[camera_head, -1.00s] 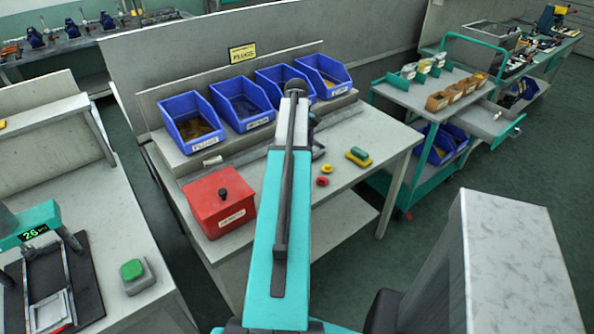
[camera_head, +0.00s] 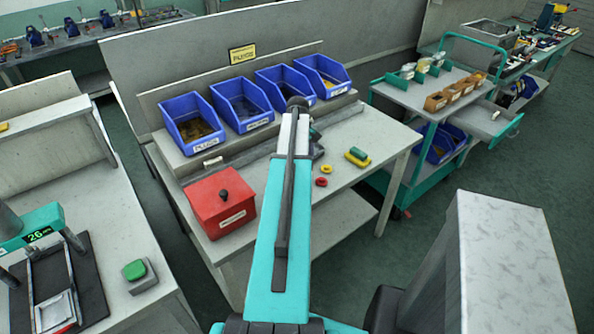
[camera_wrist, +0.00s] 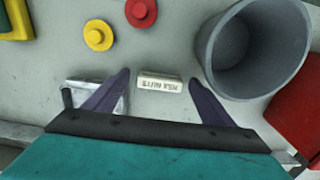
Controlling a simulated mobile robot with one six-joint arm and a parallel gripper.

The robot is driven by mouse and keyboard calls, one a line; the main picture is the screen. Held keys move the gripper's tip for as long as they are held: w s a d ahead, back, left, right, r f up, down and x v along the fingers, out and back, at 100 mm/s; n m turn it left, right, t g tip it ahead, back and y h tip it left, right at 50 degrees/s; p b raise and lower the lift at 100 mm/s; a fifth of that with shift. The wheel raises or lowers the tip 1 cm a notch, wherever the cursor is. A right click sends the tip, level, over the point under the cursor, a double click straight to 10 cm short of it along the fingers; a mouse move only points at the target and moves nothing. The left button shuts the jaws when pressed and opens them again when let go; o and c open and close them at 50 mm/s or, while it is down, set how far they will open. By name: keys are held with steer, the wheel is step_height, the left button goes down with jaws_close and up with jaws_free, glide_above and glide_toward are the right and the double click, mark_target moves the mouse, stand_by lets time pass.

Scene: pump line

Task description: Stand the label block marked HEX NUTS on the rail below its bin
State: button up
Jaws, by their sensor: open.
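The white label block (camera_wrist: 160,84) lies on the bench between my open fingers in the wrist view; its lettering is upside down there and looks like HEX NUTS. My gripper (camera_wrist: 158,76) is open, a finger on either side of the block, with gaps. In the head view my arm hides the block and most of the gripper. Several blue bins (camera_head: 192,124) stand in a row on the raised shelf, the front labels mostly too small to read. The grey rail (camera_head: 236,155) runs below them and bears a small white block (camera_head: 213,161) at its left.
A grey cup (camera_wrist: 208,50) stands close to the right finger. A metal part (camera_wrist: 85,92) lies by the left finger. A red box (camera_head: 220,203), red and yellow round pieces (camera_head: 325,169) and a green-yellow block (camera_head: 358,156) are also on the bench. Its right front is clear.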

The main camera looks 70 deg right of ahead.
stand_by(0.4)
steer(key=c, duration=1.2)
steer(key=shift+c, duration=0.2)
steer(key=shift+r, duration=0.2)
step_height(320, 180, up, 10)
steer(key=b, duration=0.2)
steer(key=shift+f, duration=0.15)
